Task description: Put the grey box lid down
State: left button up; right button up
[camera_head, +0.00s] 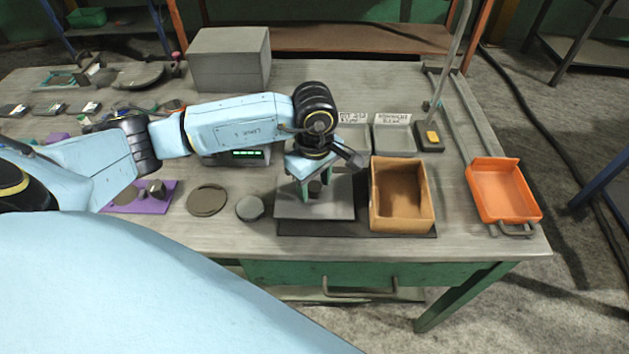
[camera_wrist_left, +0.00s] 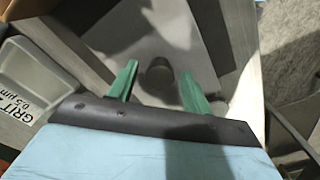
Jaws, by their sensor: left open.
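The grey box lid (camera_head: 300,211) is a flat plate with a dark round knob. It appears to lie flat on the dark mat (camera_head: 330,229), just left of the open brown box (camera_head: 402,226). My left gripper (camera_head: 315,187) is over the lid, pointing down, with its green fingers open on either side of the knob. In the left wrist view the lid (camera_wrist_left: 150,28) lies below the open left gripper (camera_wrist_left: 158,70), and gaps show between the knob and both fingers. My right gripper is out of view.
An orange tray (camera_head: 505,190) is at the table's right. Labelled grey bins (camera_head: 395,140) stand behind the brown box. A round grey disc (camera_head: 250,208) and a brown disc (camera_head: 207,200) lie left of the lid. A large grey block (camera_head: 230,62) stands at the back.

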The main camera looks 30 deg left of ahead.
aim_at(314, 186)
pick_arm(q)
jog(key=shift+r, duration=0.55)
notch_tip(314, 186, up, 11)
jog(key=shift+r+p, duration=0.15)
jog(key=shift+p, duration=0.2)
